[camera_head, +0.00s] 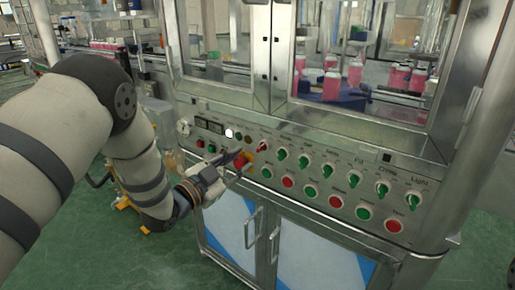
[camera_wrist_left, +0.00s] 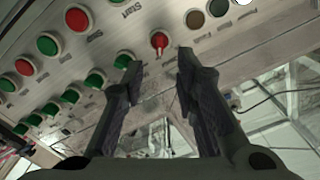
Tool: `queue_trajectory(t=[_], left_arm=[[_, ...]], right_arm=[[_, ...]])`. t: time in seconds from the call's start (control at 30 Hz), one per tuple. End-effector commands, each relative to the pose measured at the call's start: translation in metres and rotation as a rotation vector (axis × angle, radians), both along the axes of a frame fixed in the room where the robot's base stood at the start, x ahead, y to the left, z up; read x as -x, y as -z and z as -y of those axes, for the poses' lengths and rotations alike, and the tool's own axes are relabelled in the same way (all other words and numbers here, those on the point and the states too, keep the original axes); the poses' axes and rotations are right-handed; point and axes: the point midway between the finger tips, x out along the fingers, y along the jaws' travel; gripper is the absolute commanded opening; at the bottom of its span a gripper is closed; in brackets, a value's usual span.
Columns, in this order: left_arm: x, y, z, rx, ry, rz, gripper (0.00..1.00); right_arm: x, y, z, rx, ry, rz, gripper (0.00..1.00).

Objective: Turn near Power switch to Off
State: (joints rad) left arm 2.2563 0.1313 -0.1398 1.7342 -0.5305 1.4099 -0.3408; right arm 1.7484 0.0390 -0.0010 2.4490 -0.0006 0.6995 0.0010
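The near Power switch is a small red rotary knob (camera_head: 262,146) on the front control panel, to the left of the row of green knobs. In the left wrist view the red knob (camera_wrist_left: 159,41) shows just beyond the fingertips, between them in the picture. My left gripper (camera_head: 243,164) is in front of the panel, a little lower left of the knob. In the left wrist view the gripper (camera_wrist_left: 158,60) is open, with nothing between its fingers. I cannot tell the exact gap to the knob. My right gripper is out of view.
A red emergency stop (camera_head: 239,161) on yellow sits behind my left gripper. Green knobs (camera_head: 327,170) and red and green push buttons (camera_head: 336,202) fill the panel to the right. Cabinet doors with handles (camera_head: 274,244) are below; glazed doors are above.

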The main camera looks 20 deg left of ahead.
Motion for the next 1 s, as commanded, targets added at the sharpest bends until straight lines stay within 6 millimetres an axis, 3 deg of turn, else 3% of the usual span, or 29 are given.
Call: queue_trajectory(t=[0.2, 0.4, 0.67, 0.7, 0.8, 1.0], left_arm=[[-0.052, 0.008, 0.019, 0.000, 0.000, -0.006, 0.28], [-0.076, 0.005, 0.027, 0.000, -0.002, -0.005, 0.28], [-0.080, 0.002, 0.029, 0.001, -0.002, -0.003, 0.28], [-0.080, 0.002, 0.029, 0.001, -0.002, -0.003, 0.25], [-0.080, 0.002, 0.029, 0.001, -0.002, -0.003, 0.03], [-0.079, 0.002, 0.028, 0.001, -0.003, -0.003, 0.00]], right_arm=[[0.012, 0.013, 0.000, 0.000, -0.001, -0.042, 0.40], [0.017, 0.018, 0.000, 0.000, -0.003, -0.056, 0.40], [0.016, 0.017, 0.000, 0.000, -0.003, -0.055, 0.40], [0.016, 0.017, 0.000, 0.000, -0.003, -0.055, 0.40], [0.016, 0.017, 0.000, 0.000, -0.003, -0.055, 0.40], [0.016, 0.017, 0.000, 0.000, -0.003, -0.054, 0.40]])
